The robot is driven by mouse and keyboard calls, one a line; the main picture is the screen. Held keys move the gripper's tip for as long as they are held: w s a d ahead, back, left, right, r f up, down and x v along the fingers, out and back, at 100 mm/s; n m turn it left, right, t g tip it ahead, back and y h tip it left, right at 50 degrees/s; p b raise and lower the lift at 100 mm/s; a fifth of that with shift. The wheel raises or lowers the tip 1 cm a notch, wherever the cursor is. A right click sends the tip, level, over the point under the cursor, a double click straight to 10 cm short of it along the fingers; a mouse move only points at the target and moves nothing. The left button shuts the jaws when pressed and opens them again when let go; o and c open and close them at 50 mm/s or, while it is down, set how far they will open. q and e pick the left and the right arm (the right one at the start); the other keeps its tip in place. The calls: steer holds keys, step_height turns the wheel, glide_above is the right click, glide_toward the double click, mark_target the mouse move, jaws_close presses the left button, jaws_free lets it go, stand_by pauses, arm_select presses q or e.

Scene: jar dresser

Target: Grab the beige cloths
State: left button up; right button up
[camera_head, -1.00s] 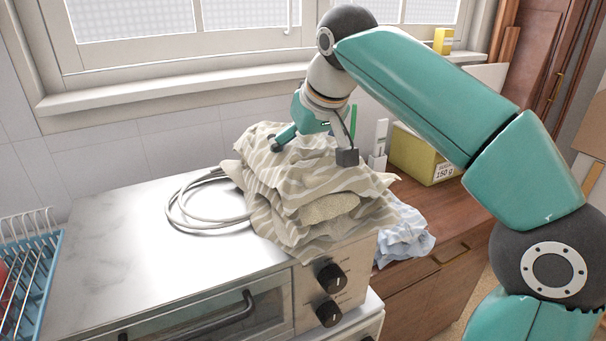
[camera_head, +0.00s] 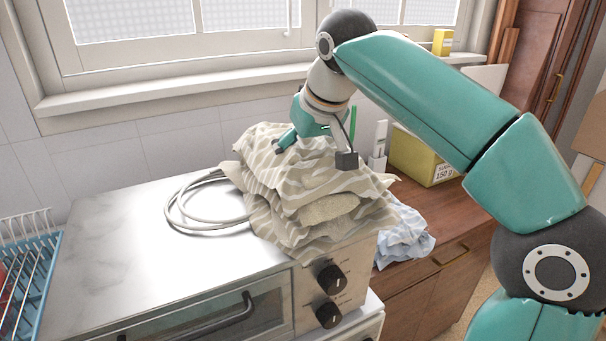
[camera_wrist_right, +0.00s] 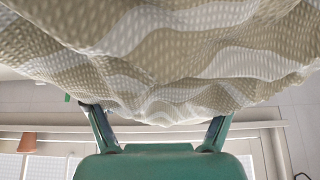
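A heap of beige cloths (camera_head: 300,215) with wavy pale stripes lies on the right end of the white oven top, its folds draping over the front edge. My right gripper (camera_head: 290,140) is at the top of the heap, coming down from above. In the right wrist view the striped cloth (camera_wrist_right: 160,60) fills the upper half. The two fingers of the right gripper (camera_wrist_right: 160,120) are spread wide there, with cloth bulging between them. Their tips are partly hidden by the fabric. My left gripper is not in view.
A white cable coil (camera_head: 190,215) lies left of the heap on the oven (camera_head: 120,250). A blue-white cloth (camera_head: 405,240) lies right of it on the wooden cabinet, near a yellow box (camera_head: 415,155). A blue dish rack (camera_head: 35,270) is at far left. The window wall stands behind.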

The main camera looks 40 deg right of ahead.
steer(key=c, duration=1.1)
steer(key=shift+r, duration=0.1)
steer(key=shift+c, duration=0.2)
